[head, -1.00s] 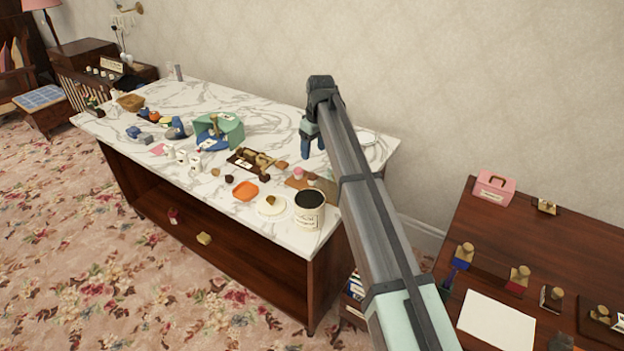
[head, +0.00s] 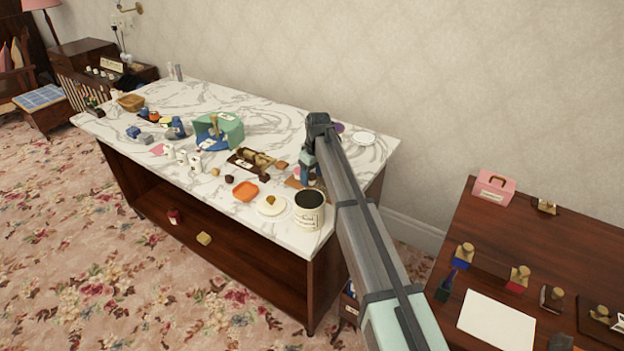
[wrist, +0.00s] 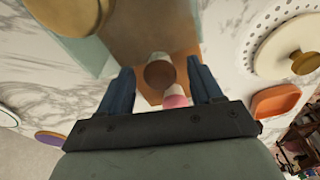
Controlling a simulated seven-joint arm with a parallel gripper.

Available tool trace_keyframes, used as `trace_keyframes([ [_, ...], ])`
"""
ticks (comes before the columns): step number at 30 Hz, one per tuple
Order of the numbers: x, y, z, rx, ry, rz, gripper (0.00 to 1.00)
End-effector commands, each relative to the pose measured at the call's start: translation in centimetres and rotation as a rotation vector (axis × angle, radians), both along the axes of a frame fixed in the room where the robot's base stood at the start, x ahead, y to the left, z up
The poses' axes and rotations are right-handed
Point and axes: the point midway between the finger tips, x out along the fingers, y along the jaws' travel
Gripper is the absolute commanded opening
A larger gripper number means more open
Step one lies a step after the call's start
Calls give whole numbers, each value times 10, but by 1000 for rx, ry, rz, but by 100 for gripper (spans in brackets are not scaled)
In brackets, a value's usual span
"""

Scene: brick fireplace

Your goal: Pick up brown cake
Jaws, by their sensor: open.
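In the wrist view, a round brown cake (wrist: 160,73) lies between and beyond my two fingers. Its top faces the camera. A pink-topped cake (wrist: 176,101) is right beside it, and both are over an orange-brown board (wrist: 185,58). My gripper (wrist: 160,78) is open, with one blue finger on each side and nothing visibly held. In the head view my gripper (head: 306,176) is low over the board (head: 292,183) on the marble counter. There my gripper and arm hide the brown cake. I cannot tell how far above the cake the fingertips are.
A cream pot (head: 309,216), a white dish with a yellow-brown piece (head: 271,211) and an orange plate (head: 246,191) stand near the front edge. A dark tray (head: 240,166) of items is left of my gripper. The counter's back is mostly clear marble.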

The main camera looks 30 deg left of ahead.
Motion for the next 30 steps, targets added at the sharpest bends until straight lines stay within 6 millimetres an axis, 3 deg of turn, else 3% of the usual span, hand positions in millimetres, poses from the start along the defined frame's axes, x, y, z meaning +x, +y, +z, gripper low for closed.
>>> trace_keyframes([
  [8, 0, 1, -6, 0, 0, 0, 65],
  [26, 0, 1, -6, 0, 0, 0, 8],
  [30, 0, 1, -5, 0, 0, 0, 7],
])
